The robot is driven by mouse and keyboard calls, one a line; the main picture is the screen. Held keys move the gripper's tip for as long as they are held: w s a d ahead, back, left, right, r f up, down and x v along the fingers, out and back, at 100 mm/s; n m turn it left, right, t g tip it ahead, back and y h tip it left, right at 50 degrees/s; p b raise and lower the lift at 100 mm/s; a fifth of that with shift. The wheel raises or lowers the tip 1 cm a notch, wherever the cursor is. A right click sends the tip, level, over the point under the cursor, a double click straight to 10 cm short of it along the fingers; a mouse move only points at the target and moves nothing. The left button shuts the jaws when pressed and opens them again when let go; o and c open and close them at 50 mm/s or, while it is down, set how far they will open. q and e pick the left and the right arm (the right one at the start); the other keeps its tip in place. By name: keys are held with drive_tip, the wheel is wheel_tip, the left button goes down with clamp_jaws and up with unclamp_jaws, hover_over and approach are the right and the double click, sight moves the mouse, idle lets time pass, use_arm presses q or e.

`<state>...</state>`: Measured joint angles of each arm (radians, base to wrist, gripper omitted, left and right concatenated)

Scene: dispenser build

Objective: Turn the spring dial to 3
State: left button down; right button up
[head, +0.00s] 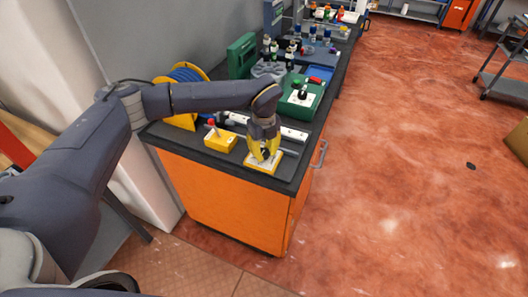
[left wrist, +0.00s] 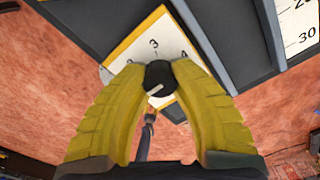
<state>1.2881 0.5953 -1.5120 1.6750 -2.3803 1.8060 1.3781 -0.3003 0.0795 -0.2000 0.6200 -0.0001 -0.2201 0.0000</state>
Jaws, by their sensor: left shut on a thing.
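The spring dial is a white plate with a yellow edge (head: 250,164) at the near front corner of the bench in the head view. In the left wrist view the plate (left wrist: 172,42) shows a 3 at its top, a 4 to the right and a partly cut-off numeral to the left. The dial's black round knob (left wrist: 157,84) has a white pointer line on it, tilted, and I cannot tell which number it marks. My left gripper (head: 264,156) has yellow fingers, shut on the knob from both sides. My right gripper is not in view.
A yellow box with a red-tipped lever (head: 220,141) stands just left of the dial. A green box (head: 302,98) and grey rail lie behind it. A blue-and-yellow spool (head: 183,75) is at the back left. The bench's front edge is close to the dial.

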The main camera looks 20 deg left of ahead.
use_arm(q)
drive_tip(key=shift+m, duration=0.3)
drive_tip(key=m, duration=0.4)
drive_tip(key=shift+s+m, duration=0.1)
drive_tip(key=shift+m, duration=0.3)
drive_tip(key=m, duration=1.2)
drive_tip(key=shift+f+m, duration=0.1)
drive_tip(key=shift+m, duration=0.2)
drive_tip(key=m, duration=0.5)
drive_tip(key=shift+a+m, duration=0.1)
drive_tip(key=shift+m, duration=0.2)
drive_tip(key=c, duration=1)
unclamp_jaws()
drive_tip(key=shift+o, duration=0.2)
